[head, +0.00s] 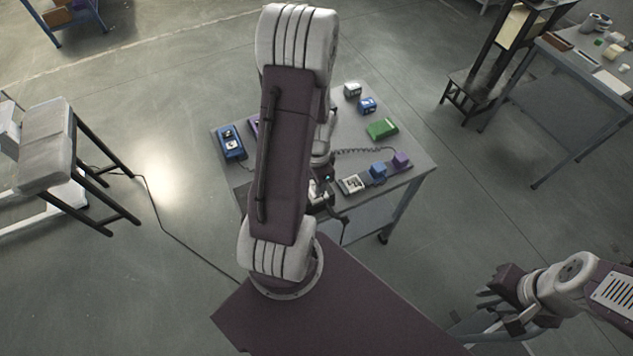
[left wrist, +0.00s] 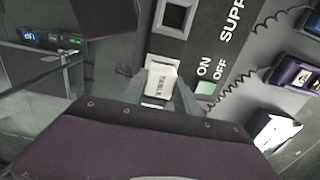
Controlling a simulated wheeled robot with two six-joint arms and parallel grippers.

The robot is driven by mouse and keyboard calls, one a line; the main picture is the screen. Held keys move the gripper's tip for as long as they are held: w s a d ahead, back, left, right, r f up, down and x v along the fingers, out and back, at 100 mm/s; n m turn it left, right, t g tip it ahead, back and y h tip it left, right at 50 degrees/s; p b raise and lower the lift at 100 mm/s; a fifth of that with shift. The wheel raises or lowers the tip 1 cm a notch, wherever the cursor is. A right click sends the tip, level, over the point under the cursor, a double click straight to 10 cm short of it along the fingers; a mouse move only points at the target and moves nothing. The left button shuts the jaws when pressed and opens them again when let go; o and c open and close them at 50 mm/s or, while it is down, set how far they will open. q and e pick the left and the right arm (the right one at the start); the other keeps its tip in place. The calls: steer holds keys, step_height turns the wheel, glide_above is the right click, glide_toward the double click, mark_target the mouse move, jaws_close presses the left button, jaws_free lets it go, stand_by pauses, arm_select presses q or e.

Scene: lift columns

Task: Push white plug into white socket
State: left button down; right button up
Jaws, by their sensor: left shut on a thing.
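The white plug (left wrist: 161,84), with dark lettering on its face, is between the two fingers of my left gripper (left wrist: 160,95) in the left wrist view. My left gripper is shut on it. The plug is apart from that opening. In the head view my left arm covers much of the table, and my left gripper (head: 322,194) shows only partly; the plug cannot be made out there. My right gripper (head: 492,298) is at the lower right, away from the table.
The panel carries ON/OFF lettering and a pale green switch (left wrist: 205,88). Coiled cords and a purple device (left wrist: 296,76) lie to its right. On the table (head: 421,166) are a blue device (head: 230,142), a green block (head: 383,129) and several small blocks.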

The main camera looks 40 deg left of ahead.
arm_select(q)
steer(key=shift+f, duration=0.45)
steer(key=c, duration=0.7)
jaws_free()
steer(key=shift+o, duration=0.2)
steer(key=shift+r, duration=0.1)
step_height(320, 180, up, 7)
steer(key=p, duration=0.6)
